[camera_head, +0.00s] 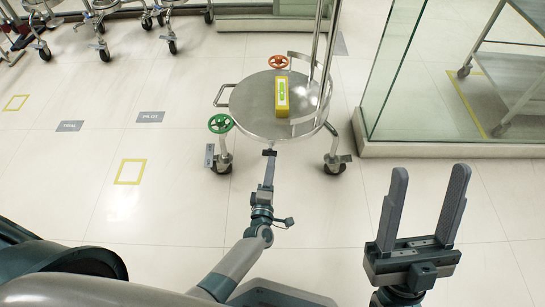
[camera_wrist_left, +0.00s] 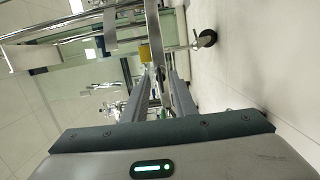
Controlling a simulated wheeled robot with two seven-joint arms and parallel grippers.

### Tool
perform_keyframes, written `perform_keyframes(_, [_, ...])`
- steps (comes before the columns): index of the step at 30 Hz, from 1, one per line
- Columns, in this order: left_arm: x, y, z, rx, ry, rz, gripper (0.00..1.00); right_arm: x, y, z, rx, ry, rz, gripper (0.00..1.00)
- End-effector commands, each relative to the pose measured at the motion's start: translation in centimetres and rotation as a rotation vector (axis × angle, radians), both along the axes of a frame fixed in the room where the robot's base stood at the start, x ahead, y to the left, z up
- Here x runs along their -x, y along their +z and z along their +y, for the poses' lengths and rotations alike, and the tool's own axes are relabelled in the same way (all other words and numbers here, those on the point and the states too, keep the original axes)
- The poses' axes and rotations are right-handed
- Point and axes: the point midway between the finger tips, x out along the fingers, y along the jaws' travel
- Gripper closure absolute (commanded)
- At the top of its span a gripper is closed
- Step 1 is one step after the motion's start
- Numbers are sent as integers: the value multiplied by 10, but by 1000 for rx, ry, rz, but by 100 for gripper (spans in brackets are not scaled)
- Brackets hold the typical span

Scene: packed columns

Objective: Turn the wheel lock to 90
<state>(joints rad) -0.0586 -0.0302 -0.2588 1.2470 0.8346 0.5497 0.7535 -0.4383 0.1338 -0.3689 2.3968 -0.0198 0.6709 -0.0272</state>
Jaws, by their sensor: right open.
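A round metal cart (camera_head: 255,112) carries two hand wheels at its rim: a green wheel (camera_head: 221,124) at the front left and a red-orange wheel (camera_head: 278,62) at the back. A small grey tag (camera_head: 209,156) hangs below the green wheel. My left gripper (camera_head: 269,153) is at the cart's front edge, right of the green wheel and apart from it. My right gripper (camera_head: 427,175) is open and empty over the floor at the right.
A yellow and green box (camera_head: 282,95) stands on the cart top beside metal posts. A glass panel (camera_head: 395,75) on a low base stands right of the cart, with a metal rack (camera_head: 510,80) behind it. Metal stools (camera_head: 105,25) stand at the back left.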

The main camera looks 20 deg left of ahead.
Motion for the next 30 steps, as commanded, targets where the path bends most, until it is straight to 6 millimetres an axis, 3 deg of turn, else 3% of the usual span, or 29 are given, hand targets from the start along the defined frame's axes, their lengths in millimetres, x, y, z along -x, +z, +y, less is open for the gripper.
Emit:
perform_keyframes(9, [66,0,-9,-1,-1,3,75,-6,-18,12,26,15,138,42])
perform_keyframes(15, [97,0,-14,0,-1,2,75,-5,-26,19,35,26,194,42])
perform_keyframes(21, [111,0,-16,0,-1,1,75,-6,-31,21,43,30,219,42])
perform_keyframes(30, [113,0,-16,-1,-1,0,75,-5,-33,20,46,30,225,42])
